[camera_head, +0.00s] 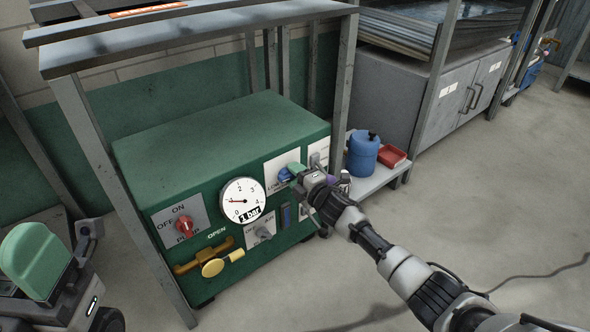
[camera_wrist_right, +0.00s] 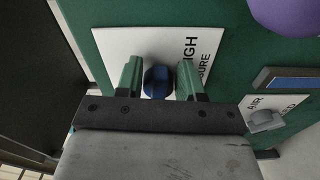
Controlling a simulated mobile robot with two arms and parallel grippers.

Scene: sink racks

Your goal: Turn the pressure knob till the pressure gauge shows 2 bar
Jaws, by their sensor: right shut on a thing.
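The blue pressure knob (camera_wrist_right: 158,82) sits on a white label plate on the green panel. In the wrist view, my right gripper (camera_wrist_right: 160,84) has its two green fingers on either side of the knob, shut on it. In the head view, my right gripper (camera_head: 294,175) reaches the knob (camera_head: 284,174) from the right and partly hides it. The round white pressure gauge (camera_head: 243,200) is left of the knob, with its needle pointing left and a "1 bar" readout below. A green, rounded part of my left gripper (camera_head: 37,258) shows at the lower left; its opening is unclear.
The green machine (camera_head: 215,138) stands inside a grey metal frame (camera_head: 120,190). Its front carries a red pump switch (camera_head: 184,227) and a yellow valve handle (camera_head: 213,267). The floor on the right is mostly clear.

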